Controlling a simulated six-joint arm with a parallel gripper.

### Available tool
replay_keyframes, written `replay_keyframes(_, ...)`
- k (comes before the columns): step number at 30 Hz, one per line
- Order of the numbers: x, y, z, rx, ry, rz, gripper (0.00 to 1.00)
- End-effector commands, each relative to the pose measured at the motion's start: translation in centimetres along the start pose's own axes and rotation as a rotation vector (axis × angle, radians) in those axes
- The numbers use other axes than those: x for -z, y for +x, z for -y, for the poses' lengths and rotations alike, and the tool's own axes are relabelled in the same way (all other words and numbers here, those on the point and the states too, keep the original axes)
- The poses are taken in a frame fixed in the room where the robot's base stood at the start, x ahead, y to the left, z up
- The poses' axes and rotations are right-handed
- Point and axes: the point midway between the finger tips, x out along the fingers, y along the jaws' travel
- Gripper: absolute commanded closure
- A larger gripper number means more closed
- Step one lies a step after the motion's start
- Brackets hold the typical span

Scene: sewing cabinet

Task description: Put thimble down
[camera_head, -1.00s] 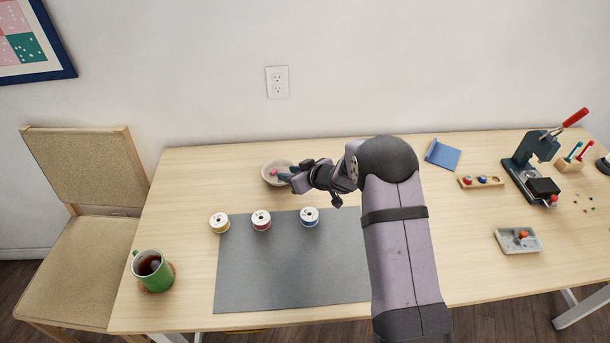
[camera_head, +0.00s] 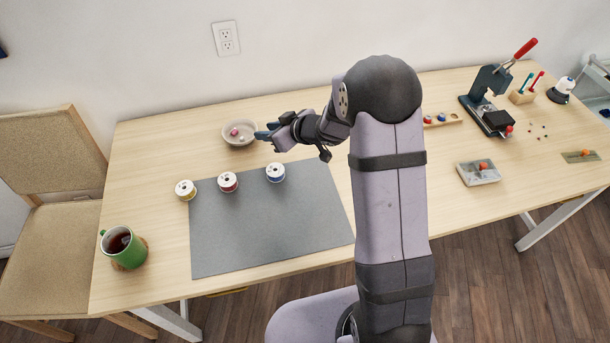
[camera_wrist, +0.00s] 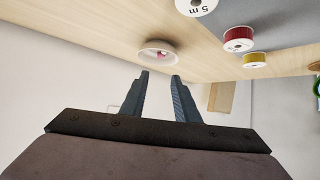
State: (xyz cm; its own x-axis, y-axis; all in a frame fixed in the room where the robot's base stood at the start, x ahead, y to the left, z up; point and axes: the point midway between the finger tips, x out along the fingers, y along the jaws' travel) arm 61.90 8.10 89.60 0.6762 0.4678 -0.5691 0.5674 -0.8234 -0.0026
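A shallow pale bowl (camera_head: 228,143) stands at the back of the table, left of my gripper. A small pink object (camera_head: 234,132) lies in it with a smaller pale one beside it; either may be the thimble, but they are too small to tell. The bowl (camera_wrist: 145,54) also shows in the wrist view, past my fingertips, with something pink inside. My gripper (camera_head: 262,135) is just right of the bowl's rim, apart from the pink object. In the wrist view my gripper (camera_wrist: 160,75) has its fingers apart with nothing between them.
Yellow (camera_head: 186,190), red (camera_head: 228,182) and blue (camera_head: 275,173) thread spools stand along the back edge of the grey mat (camera_head: 270,225). A green mug (camera_head: 121,247) is at the front left. A press (camera_head: 490,98) and a grey tray (camera_head: 479,173) are on the right.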

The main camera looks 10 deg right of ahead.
Motion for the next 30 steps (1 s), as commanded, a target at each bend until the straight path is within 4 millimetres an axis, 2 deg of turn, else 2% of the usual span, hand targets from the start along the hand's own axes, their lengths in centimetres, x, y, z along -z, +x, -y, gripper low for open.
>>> replay_keyframes(4,-0.1,-1.3,-1.2,-0.081,0.011,0.036,0.72)
replay_keyframes(7,-0.8,-3.4,-2.7,-0.189,0.037,0.101,0.72)
replay_keyframes(10,-2.8,-6.9,-3.8,-0.312,0.088,0.211,0.72)
replay_keyframes(13,-5.9,-11.3,-3.4,-0.409,0.166,0.356,0.72)
replay_keyframes(17,-10.7,-17.2,-0.2,-0.457,0.289,0.564,0.72)
replay_keyframes(21,-14.8,-22.2,5.2,-0.416,0.414,0.752,0.72)
replay_keyframes(25,-17.0,-25.2,9.5,-0.350,0.496,0.866,0.72)
replay_keyframes(27,-17.6,-26.1,11.1,-0.320,0.523,0.902,0.72)
replay_keyframes(30,-18.0,-26.8,12.4,-0.296,0.545,0.930,0.72)
